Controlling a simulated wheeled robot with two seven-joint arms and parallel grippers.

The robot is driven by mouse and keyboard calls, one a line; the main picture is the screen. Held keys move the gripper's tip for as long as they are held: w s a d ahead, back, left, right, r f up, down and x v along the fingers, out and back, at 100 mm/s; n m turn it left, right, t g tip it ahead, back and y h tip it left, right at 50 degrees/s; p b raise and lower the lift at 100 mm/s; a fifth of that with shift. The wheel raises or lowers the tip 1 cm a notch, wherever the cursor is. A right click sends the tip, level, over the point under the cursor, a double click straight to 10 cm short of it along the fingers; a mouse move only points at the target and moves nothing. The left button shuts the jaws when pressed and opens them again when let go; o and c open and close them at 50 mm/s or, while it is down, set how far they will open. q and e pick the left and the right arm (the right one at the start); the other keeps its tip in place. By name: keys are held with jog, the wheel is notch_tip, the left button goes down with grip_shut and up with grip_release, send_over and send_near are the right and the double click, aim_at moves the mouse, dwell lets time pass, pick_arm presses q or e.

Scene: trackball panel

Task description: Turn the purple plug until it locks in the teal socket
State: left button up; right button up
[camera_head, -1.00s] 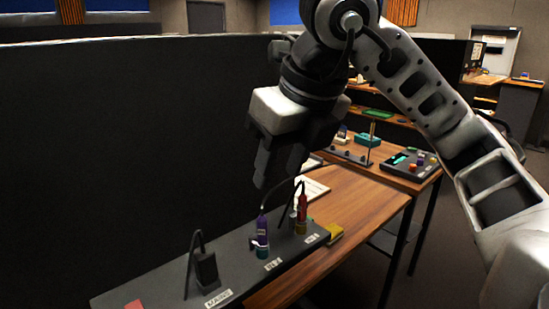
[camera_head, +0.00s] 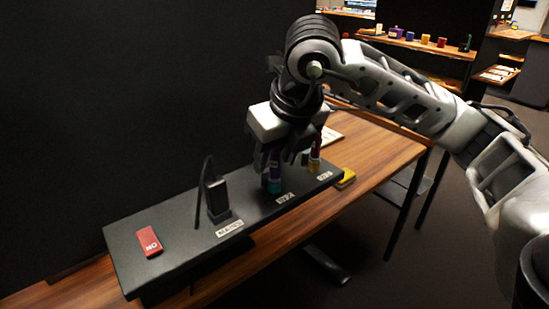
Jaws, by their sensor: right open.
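The purple plug (camera_head: 274,164) stands upright in the teal socket (camera_head: 273,186) on the dark panel. My right gripper (camera_head: 275,160) points down over the plug, its fingers reaching to about the plug's height. It is open, and the fingers partly cover the plug. I cannot tell whether they touch it. The plug's lock position cannot be made out. My left gripper does not show.
The dark panel (camera_head: 180,218) also bears a black plug (camera_head: 216,194) with a cable, a red plug (camera_head: 315,148) in a yellow socket, and a red block (camera_head: 147,242) at its left end. A yellow block (camera_head: 346,178) lies beside its right end. A dark partition stands behind.

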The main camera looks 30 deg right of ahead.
jog(key=shift+w+f, duration=0.2)
jog(key=shift+f, duration=0.2)
